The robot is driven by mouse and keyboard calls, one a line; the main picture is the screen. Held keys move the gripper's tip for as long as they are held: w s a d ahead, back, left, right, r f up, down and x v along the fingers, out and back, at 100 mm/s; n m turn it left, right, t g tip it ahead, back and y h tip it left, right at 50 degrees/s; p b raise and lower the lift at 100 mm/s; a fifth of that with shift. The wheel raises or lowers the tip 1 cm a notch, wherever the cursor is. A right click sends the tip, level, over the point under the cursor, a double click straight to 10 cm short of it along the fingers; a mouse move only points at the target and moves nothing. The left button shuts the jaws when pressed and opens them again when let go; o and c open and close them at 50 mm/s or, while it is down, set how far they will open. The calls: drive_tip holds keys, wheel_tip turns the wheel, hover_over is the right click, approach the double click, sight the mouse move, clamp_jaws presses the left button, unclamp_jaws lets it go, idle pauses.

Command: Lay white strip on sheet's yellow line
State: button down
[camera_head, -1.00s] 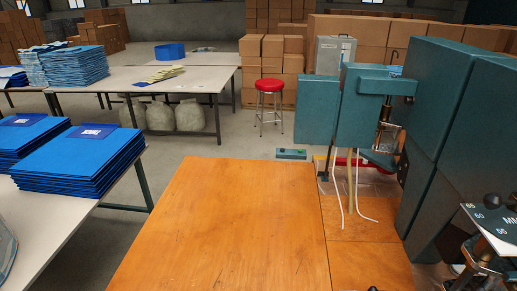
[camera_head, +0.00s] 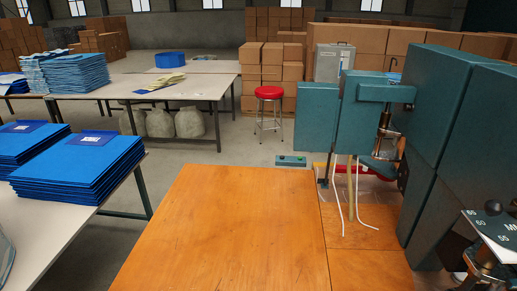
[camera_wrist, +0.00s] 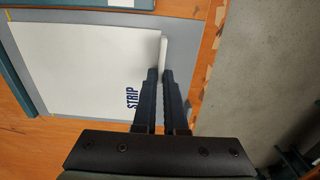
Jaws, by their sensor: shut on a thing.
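In the wrist view, my gripper (camera_wrist: 161,76) points away from the camera with its two dark fingers close together. The white strip (camera_wrist: 163,48) shows as a narrow pale bar beyond the fingertips, gripped at its near end. It lies along the right edge of a white panel (camera_wrist: 85,55) printed "STRIP". That panel is on a grey surface (camera_wrist: 181,50). I cannot tell whether the strip touches the panel. A tiny yellow mark (camera_wrist: 9,16) shows at the upper left; I cannot tell if it is the sheet's line. My gripper is not visible in the head view.
An orange wooden tabletop (camera_head: 240,235) is clear in the head view. A teal machine (camera_head: 355,110) with hanging white tubes stands at its right. Blue sheets (camera_head: 80,165) are stacked on the left table. A red stool (camera_head: 268,93) stands behind.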

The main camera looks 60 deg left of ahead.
drive_tip(key=c, duration=0.9)
unclamp_jaws()
drive_tip(key=shift+r, duration=0.1)
drive_tip(key=shift+s+d+r+p, duration=0.2)
drive_tip(key=shift+r+p, duration=0.7)
drive_tip(key=shift+p, duration=0.2)
drive_tip(key=shift+s+d+r+p, duration=0.15)
drive_tip(key=shift+r+p, duration=0.7)
drive_tip(key=shift+p, duration=0.2)
drive_tip(key=s+d+r+p, duration=0.3)
drive_tip(key=s+d+p, duration=0.2)
drive_tip(key=d+p, duration=0.1)
drive_tip(key=shift+s+p, duration=0.25)
drive_tip(key=shift+p, duration=0.2)
drive_tip(key=shift+f, duration=0.1)
